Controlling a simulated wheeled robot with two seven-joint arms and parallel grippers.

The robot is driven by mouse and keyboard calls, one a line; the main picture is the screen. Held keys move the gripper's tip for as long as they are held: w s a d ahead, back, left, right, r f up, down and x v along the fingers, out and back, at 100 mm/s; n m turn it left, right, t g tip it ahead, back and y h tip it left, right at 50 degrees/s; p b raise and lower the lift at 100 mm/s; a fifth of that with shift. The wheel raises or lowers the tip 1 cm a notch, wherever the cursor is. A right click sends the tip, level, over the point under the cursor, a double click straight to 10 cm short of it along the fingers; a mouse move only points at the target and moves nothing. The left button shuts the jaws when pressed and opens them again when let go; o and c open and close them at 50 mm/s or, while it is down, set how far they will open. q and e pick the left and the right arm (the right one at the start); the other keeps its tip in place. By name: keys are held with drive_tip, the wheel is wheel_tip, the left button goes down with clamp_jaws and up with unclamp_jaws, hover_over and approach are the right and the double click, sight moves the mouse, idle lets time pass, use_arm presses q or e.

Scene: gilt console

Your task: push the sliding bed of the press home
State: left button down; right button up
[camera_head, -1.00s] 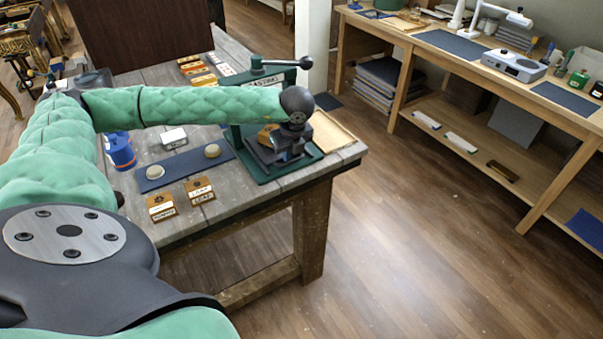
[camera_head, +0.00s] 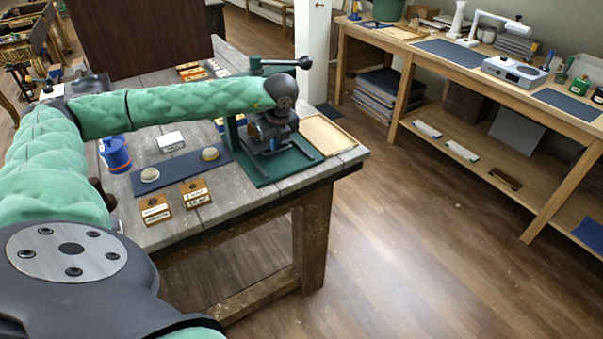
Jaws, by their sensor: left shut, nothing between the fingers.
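The green press (camera_head: 292,165) stands at the near right corner of the grey wooden table. Its lever with a black ball knob (camera_head: 305,62) sticks out to the right at the top. My left arm reaches across in front of the press. My left gripper (camera_head: 266,147), shut and empty, points down at the press, just above its green base plate. The wrist and gripper hide most of the sliding bed, so I cannot tell how far in it is or whether the fingers touch it. My right gripper is out of view.
Left of the press lies a blue mat (camera_head: 178,171) with two round pale pieces. Two labelled wooden blocks (camera_head: 196,192) are in front of it and a blue container (camera_head: 115,155) at its left. A shallow wooden tray (camera_head: 325,134) lies right of the press. A workbench (camera_head: 440,62) stands beyond clear floor.

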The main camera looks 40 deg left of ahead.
use_arm(q)
drive_tip(key=shift+w+a+r, duration=0.1)
drive_tip(key=shift+a+r, duration=0.1)
